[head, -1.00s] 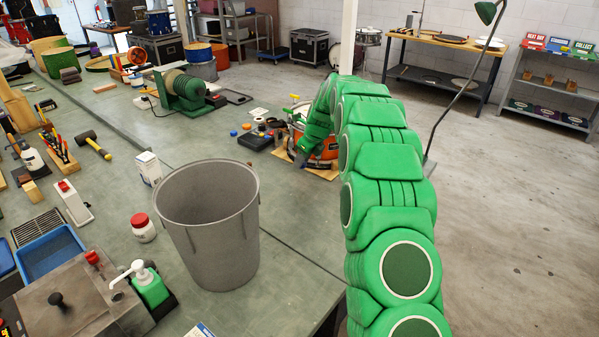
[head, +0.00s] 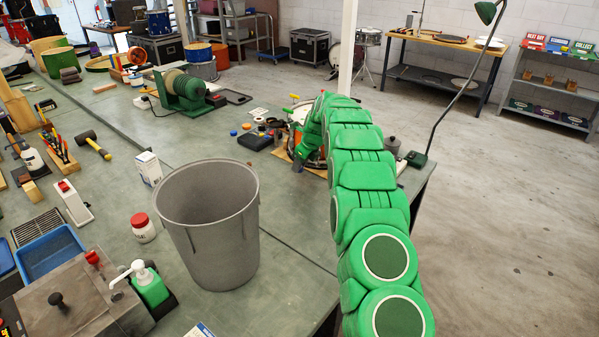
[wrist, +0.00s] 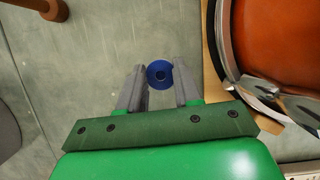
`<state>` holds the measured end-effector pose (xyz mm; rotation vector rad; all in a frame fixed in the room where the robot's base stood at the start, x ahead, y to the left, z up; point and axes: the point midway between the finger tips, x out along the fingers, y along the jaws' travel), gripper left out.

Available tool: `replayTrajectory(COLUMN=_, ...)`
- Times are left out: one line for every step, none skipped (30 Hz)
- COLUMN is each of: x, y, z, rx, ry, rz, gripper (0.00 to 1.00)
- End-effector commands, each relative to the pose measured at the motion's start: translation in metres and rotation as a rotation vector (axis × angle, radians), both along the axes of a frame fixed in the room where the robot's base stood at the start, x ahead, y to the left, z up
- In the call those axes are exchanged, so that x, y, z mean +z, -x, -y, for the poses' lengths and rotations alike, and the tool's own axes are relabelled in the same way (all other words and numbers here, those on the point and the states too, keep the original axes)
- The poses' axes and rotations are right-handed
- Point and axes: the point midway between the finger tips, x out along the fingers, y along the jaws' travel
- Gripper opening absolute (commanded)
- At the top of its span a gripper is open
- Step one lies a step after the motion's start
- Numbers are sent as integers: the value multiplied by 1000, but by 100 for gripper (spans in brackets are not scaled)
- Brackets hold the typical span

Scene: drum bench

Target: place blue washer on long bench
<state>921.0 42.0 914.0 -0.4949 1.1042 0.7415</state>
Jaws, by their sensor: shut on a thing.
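The blue washer (wrist: 151,75) is a small blue ring with a dark centre hole. In the wrist view it sits between the fingertips of my gripper (wrist: 161,78), which is shut on it. Below it is the grey-green top of the long bench (wrist: 75,85), also seen in the head view (head: 285,270); the height of the washer above it is hard to tell. In the head view my arm reaches to the drum area, and the washer in the grip cannot be made out there.
An orange drum (wrist: 280,35) with a metal rim stands on a wooden board (wrist: 212,65), close right of my gripper in the wrist view. A brown wooden piece (wrist: 52,9) is at upper left. A grey bin (head: 215,240) stands nearer in the head view. Bench left of my gripper is bare.

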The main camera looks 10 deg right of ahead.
Motion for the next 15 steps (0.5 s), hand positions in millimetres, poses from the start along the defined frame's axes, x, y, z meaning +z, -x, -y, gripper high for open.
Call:
replayTrajectory(x=-1, y=-1, z=0, rx=0, ry=0, rz=0, gripper=1)
replayTrajectory(x=-1, y=-1, z=0, rx=0, ry=0, rz=0, gripper=1)
replayTrajectory(x=-2, y=-2, z=0, rx=0, ry=0, rz=1, gripper=1)
replayTrajectory(x=-3, y=-3, z=0, rx=0, ry=0, rz=1, gripper=1)
replayTrajectory(x=-4, y=-4, z=0, rx=1, ry=0, rz=2, gripper=1)
replayTrajectory(x=-5, y=-5, z=0, rx=0, ry=1, rz=2, gripper=1)
replayTrajectory(x=-7, y=-7, z=0, rx=0, ry=0, rz=3, gripper=1)
replayTrajectory(x=-8, y=-8, z=0, rx=0, ry=0, rz=3, gripper=1)
replayTrajectory(x=-15, y=-6, z=0, rx=0, ry=0, rz=0, gripper=1)
replayTrajectory(x=-19, y=-6, z=0, rx=1, ry=0, rz=-2, gripper=1)
replayTrajectory(x=-23, y=-6, z=-1, rx=1, ry=0, rz=-3, gripper=1)
replayTrajectory(x=-29, y=-5, z=-1, rx=2, ry=0, rz=-3, gripper=1)
replayTrajectory(x=-32, y=-5, z=-1, rx=2, ry=1, rz=-4, gripper=1)
replayTrajectory(x=-35, y=-5, z=-1, rx=2, ry=1, rz=-2, gripper=1)
replayTrajectory(x=-38, y=-6, z=-1, rx=2, ry=1, rz=-2, gripper=1)
